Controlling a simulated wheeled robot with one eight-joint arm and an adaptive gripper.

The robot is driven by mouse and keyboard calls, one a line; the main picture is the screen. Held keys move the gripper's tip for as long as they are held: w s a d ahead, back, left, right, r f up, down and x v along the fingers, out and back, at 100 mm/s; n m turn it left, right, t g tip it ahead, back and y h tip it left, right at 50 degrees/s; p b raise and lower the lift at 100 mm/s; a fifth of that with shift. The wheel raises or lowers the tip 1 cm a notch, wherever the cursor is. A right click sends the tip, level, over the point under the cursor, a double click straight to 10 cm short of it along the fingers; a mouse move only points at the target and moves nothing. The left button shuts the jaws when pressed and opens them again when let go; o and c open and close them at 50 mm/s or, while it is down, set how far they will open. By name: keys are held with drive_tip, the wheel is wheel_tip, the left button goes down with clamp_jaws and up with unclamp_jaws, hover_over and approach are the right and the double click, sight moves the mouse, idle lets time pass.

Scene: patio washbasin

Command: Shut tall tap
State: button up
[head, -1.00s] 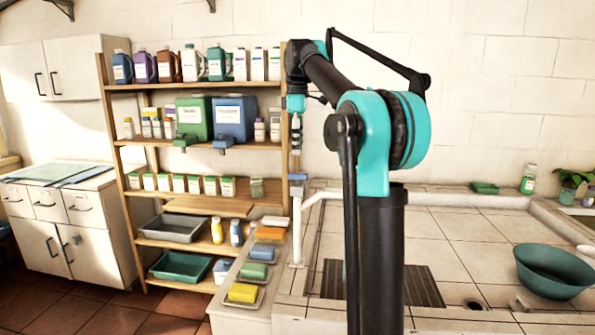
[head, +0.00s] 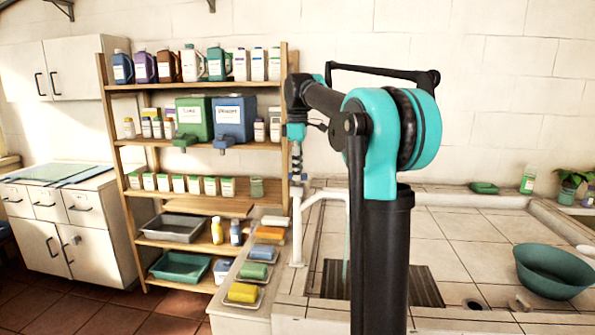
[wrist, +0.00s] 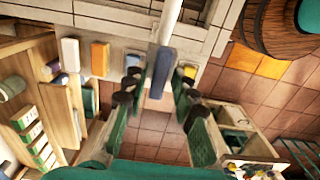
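The tall tap (head: 298,240) is a white upright pipe at the left end of the washbasin, with a spout bending right. A thin pale streak (head: 346,250), apparently water, hangs below the spout, partly hidden by my arm. In the wrist view the white pipe (wrist: 171,22) leads to a blue-grey lever (wrist: 157,78). My gripper (wrist: 158,88) is open, its green fingers on either side of the lever. Contact with the lever cannot be made out. In the head view my gripper (head: 296,165) points down above the tap's top.
Several coloured blocks, including a yellow one (head: 242,292), lie on dishes along the ledge left of the tap. A wooden shelf (head: 200,88) with bottles stands behind. A teal bowl (head: 553,270) sits at the right. A drain grate (head: 425,286) lies below the spout.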

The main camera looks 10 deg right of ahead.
clamp_jaws()
drive_tip(key=shift+m, duration=0.4)
drive_tip(key=m, duration=1.2)
drive_tip(key=shift+m, duration=0.4)
drive_tip(key=m, duration=0.4)
drive_tip(key=shift+m, duration=0.3)
